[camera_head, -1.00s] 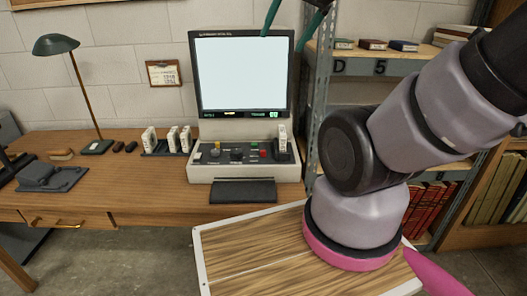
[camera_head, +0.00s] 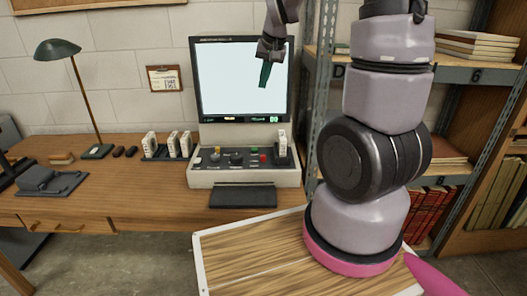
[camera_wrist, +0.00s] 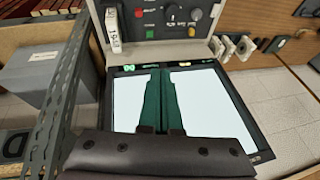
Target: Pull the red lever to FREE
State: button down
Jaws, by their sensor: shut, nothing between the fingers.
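A grey control console (camera_head: 203,176) stands on the wooden desk under a lit screen. A small red control (camera_head: 262,157) sits right of the middle of its panel; it also shows near the top of the wrist view (camera_wrist: 138,13). It is too small to tell its lever position or read a FREE label. My gripper (camera_head: 264,84) hangs in front of the screen, above and apart from the panel. Its green fingers (camera_wrist: 159,100) point towards the console in the wrist view, shut with nothing held.
A white cartridge (camera_head: 282,143) stands upright at the panel's right end, close to the red control. A metal shelf post (camera_head: 312,120) rises right of the console. Several white cartridges stand in a rack (camera_head: 165,156) to the left. A black knob (camera_head: 236,158) sits left of the red control.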

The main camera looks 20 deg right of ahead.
send_over(263, 158)
notch_tip(263, 158, down, 10)
jog(key=r, duration=0.1)
jog(key=w+d+f+g+h, duration=0.1)
jog(key=w+f+h, duration=0.1)
jog(key=f, duration=0.9)
jog(key=shift+w+f+n, duration=0.2)
jog(key=shift+w+n, duration=0.2)
jog(key=shift+w, duration=0.15)
jog(key=shift+d+f, duration=0.1)
jog(key=x, duration=0.9)
jog(key=shift+s, duration=0.2)
jog(key=shift+s+a+f, duration=0.2)
jog(key=shift+s, duration=0.4)
jog(key=shift+s+a+f, duration=0.2)
jog(key=shift+s, duration=0.45)
jog(key=shift+s+a, duration=0.15)
jog(key=shift+s, duration=0.3)
